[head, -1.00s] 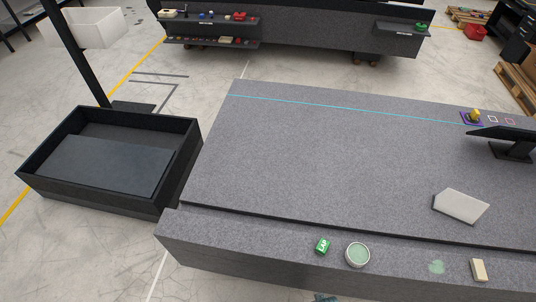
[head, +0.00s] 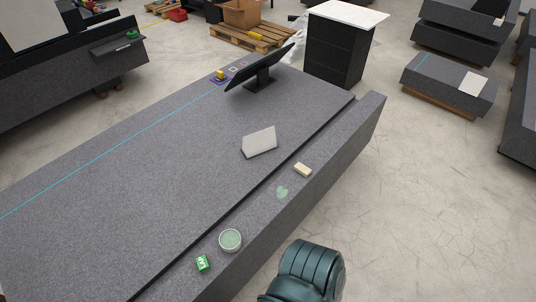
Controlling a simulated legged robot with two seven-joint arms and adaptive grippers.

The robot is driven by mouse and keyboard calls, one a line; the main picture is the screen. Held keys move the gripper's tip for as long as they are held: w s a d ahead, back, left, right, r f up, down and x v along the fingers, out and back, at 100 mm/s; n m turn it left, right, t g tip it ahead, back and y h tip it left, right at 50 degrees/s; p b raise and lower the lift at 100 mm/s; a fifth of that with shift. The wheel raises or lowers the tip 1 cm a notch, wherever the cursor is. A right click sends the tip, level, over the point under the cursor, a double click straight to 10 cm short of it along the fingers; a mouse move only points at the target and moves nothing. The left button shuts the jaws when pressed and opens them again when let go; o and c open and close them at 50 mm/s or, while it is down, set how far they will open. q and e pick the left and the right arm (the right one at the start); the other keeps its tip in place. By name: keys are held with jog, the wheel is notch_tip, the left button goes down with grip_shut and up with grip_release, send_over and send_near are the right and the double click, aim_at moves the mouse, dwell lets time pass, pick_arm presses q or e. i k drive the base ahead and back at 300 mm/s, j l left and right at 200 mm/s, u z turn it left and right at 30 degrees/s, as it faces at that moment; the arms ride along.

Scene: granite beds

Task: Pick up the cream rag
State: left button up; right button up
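The small cream, block-like piece (head: 302,169) is the only cream thing on the bed's front ledge and looks like the folded cream rag, though it is too small to be sure. It lies flat on the granite, right of a pale green smear (head: 282,192). Nothing touches it. Neither gripper is in view. A dark teal ribbed part at the bottom edge seems to be part of my own arm; its hand end is not visible.
A round green-topped tin (head: 230,240) and a green box (head: 202,263) stand on the same ledge of the granite bed (head: 130,190). A pale plate (head: 259,141) and a dark monitor (head: 260,72) are farther back. Open floor lies right of the bed.

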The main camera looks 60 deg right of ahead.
aim_at(300, 168)
jog(key=z, duration=1)
jog(key=k+z, duration=0.1)
jog(key=z, duration=0.35)
jog(key=j+z, duration=0.1)
jog(key=z, duration=0.9)
jog(key=i+l+z, duration=0.1)
jog(key=l, duration=0.3)
jog(key=i+l+z, duration=0.25)
jog(key=i+l, duration=0.25)
jog(key=l, duration=0.15)
jog(key=i+l+z, duration=0.2)
jog(key=i, duration=0.4)
jog(key=i+l+z, duration=0.2)
jog(key=i, duration=0.45)
jog(key=i+l+z, duration=0.15)
jog(key=i, duration=0.5)
jog(key=i+u, duration=0.45)
jog(key=i+l+u, duration=0.15)
jog(key=i+u, duration=0.2)
jog(key=u, duration=0.15)
